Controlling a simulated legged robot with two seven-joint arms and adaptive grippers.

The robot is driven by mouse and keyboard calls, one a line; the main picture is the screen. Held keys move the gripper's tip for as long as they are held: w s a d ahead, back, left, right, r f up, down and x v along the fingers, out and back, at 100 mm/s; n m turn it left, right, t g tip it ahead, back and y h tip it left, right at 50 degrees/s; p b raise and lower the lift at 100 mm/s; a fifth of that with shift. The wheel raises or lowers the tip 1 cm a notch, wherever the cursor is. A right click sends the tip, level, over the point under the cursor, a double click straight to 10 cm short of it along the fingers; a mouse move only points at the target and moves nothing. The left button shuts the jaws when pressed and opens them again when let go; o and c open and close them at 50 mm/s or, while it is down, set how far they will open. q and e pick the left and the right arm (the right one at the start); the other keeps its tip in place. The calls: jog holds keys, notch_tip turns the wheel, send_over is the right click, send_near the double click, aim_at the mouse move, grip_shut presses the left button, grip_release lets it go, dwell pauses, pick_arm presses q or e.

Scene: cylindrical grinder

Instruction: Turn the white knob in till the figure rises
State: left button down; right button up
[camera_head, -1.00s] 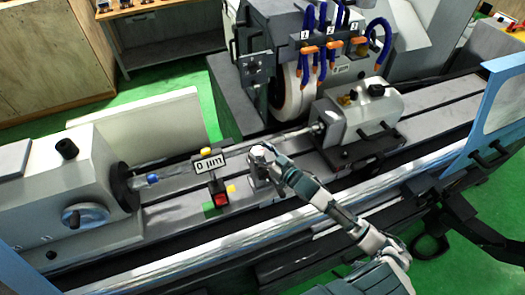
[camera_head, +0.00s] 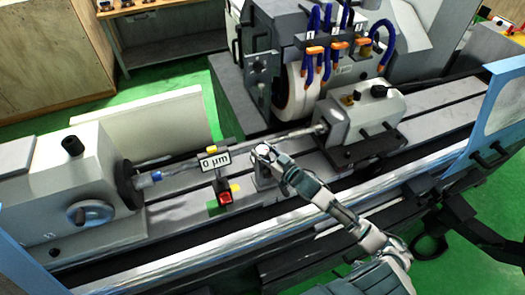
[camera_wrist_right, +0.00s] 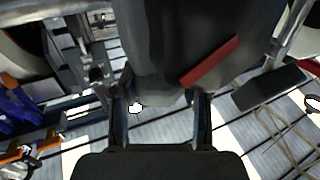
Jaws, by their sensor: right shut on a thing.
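The small sign (camera_head: 214,162) reads "0 µm" in the head view. It stands on a post with a red button (camera_head: 225,197) below it. My right gripper (camera_head: 266,153) is just right of the sign, at the top of a grey block (camera_head: 263,178) on the machine bed. In the right wrist view my right gripper (camera_wrist_right: 160,112) has one finger on each side of the rounded grey end of a part (camera_wrist_right: 158,97). It is shut on this part, which I take to be the knob; its white face is not clearly visible. My left gripper is not in view.
A long shaft (camera_head: 185,163) runs behind the sign, between the left headstock (camera_head: 70,170) and the right tailstock (camera_head: 355,118). The grinding wheel (camera_head: 293,90) and blue hoses (camera_head: 326,45) are behind. A shiny rail (camera_head: 160,255) crosses in front.

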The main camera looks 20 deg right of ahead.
jog(key=shift+d+r, duration=0.1)
jog(key=shift+r, duration=0.15)
dwell(0.3)
jog(key=o, duration=1.2)
jog(key=shift+c, duration=0.2)
jog(key=shift+f, duration=0.1)
jog(key=shift+f, duration=0.1)
jog(key=shift+s+d, duration=0.1)
jog(key=shift+s, duration=0.1)
jog(key=v, duration=1.1)
jog(key=shift+s+d, duration=0.15)
jog(key=shift+s, duration=0.05)
